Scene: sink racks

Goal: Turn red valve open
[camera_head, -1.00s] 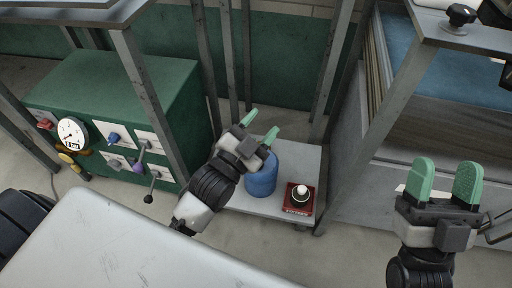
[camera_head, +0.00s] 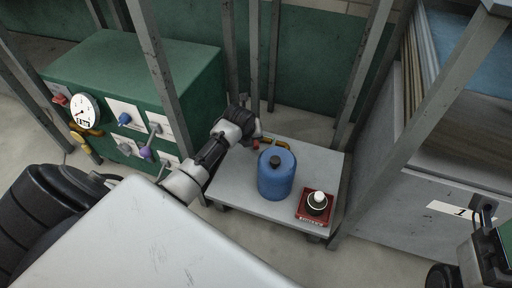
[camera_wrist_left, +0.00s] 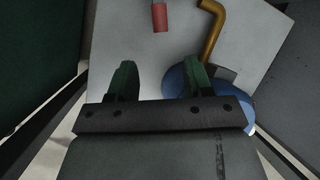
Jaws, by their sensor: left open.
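A red knob (camera_head: 60,100) sits on the front of the green box, at its far left beside the white dial. A small red piece (camera_head: 257,143) lies by a yellow bent handle (camera_head: 276,142) on the grey shelf. In the left wrist view they show as a red cylinder (camera_wrist_left: 160,17) and a brass-coloured bent bar (camera_wrist_left: 211,32). I cannot tell which one is the red valve. My left gripper (camera_wrist_left: 160,78) is open and empty above the shelf, short of the red cylinder; my arm hides its fingers in the head view. My right gripper (camera_head: 487,258) is cut off at the right edge.
A blue canister (camera_head: 277,178) stands on the grey shelf (camera_head: 240,190) close to my left gripper. A red box (camera_head: 313,215) holds a black and white item. The green box (camera_head: 130,65) has several levers and knobs. Grey posts (camera_head: 160,80) frame the shelf.

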